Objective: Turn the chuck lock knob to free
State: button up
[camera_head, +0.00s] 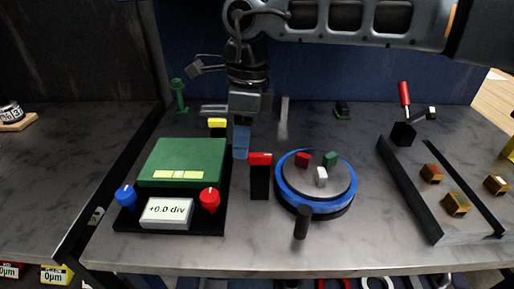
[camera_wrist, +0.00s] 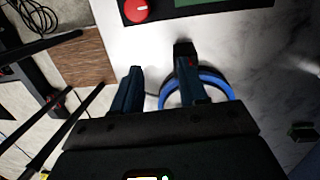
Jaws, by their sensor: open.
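A round chuck (camera_head: 315,178) with a blue ring and red, green and white jaws sits on the bench at centre right. A black block with a red top (camera_head: 260,175) stands just left of it, and a black handle (camera_head: 301,222) is at its front. I cannot tell for certain which part is the lock knob. My gripper (camera_head: 241,150) points down behind and left of the red-topped block. In the wrist view my gripper (camera_wrist: 158,80) is open with nothing visible held. The blue ring (camera_wrist: 215,82) is partly hidden behind the right finger there.
A green box (camera_head: 182,160) with a "+0.0 div" display, a blue knob (camera_head: 125,195) and a red knob (camera_head: 209,198) stands at left. A black-edged tray (camera_head: 430,190) with several brass-coloured blocks is at right. The front edge of the bench is clear.

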aim_at(260, 154)
jog(key=shift+t+h, duration=0.4)
jog(key=shift+h, duration=0.1)
jog(key=w+d+r, duration=0.1)
jog(key=w+d, duration=0.1)
jog(key=d, duration=0.1)
jog(key=shift+w+d+r, duration=0.1)
jog(key=shift+w+r, duration=0.3)
jog(key=shift+w+d, duration=0.15)
jog(key=shift+d, duration=0.05)
jog(key=shift+f+p, duration=0.8)
jog(key=shift+f, duration=3)
grip_shut()
